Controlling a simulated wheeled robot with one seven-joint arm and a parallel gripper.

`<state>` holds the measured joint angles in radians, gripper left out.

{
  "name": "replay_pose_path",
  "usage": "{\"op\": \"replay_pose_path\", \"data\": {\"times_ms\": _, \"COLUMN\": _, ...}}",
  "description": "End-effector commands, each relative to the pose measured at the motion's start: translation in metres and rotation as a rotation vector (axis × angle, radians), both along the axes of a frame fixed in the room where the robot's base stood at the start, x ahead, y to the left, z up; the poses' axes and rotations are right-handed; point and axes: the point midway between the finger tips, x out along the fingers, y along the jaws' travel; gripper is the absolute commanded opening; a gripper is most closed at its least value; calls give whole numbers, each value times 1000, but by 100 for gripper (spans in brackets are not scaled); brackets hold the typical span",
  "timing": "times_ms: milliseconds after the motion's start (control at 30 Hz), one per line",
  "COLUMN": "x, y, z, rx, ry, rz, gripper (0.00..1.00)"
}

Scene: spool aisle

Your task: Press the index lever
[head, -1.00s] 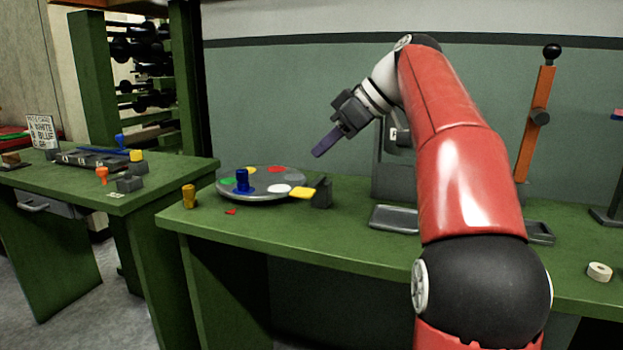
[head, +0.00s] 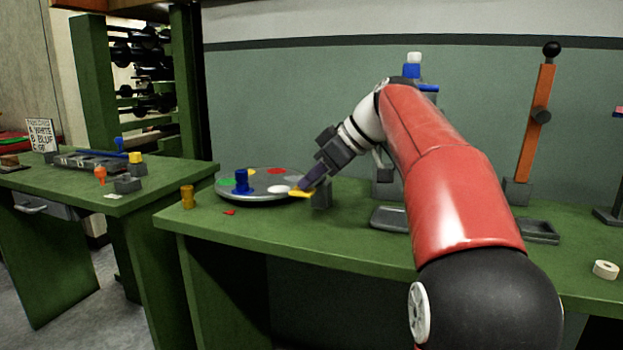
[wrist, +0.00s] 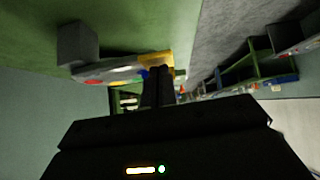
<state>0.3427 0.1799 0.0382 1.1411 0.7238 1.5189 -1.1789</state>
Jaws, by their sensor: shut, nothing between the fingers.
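The index lever is a yellow tab (head: 299,193) at the right edge of the round turntable, beside a dark grey block (head: 322,194). The grey turntable (head: 262,199) carries coloured spots, and a blue spool (head: 242,182) stands on it. My gripper (head: 303,187) is shut and empty, its fingertips at the yellow lever; they look in contact, but I cannot be sure. In the wrist view, my fingers (wrist: 158,72) point at the yellow lever (wrist: 157,60) and hide part of it. The turntable's edge (wrist: 105,72) and the grey block (wrist: 78,43) also show there.
A yellow spool (head: 187,197) and a small red piece (head: 230,212) are at the bench's left front. A grey tray (head: 389,218) lies right of the lever. An orange upright lever (head: 536,120) stands further right. A white and blue stack (head: 413,66) shows behind my arm.

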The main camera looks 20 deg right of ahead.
Motion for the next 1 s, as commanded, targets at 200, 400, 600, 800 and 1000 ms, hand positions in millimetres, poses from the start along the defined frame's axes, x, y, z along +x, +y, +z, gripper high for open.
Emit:
{"op": "replay_pose_path", "data": {"times_ms": 200, "x": -4, "y": 3, "z": -25, "rx": -70, "ry": -100, "rz": 1, "gripper": 0}}
{"op": "replay_pose_path", "data": {"times_ms": 400, "x": -5, "y": 4, "z": -33, "rx": -138, "ry": -192, "rz": 0, "gripper": 0}}
{"op": "replay_pose_path", "data": {"times_ms": 600, "x": -5, "y": 3, "z": -28, "rx": -134, "ry": -184, "rz": 0, "gripper": 0}}
{"op": "replay_pose_path", "data": {"times_ms": 800, "x": -4, "y": 3, "z": -22, "rx": -133, "ry": -184, "rz": -1, "gripper": 0}}
{"op": "replay_pose_path", "data": {"times_ms": 1000, "x": -4, "y": 3, "z": -12, "rx": -133, "ry": -184, "rz": -1, "gripper": 0}}
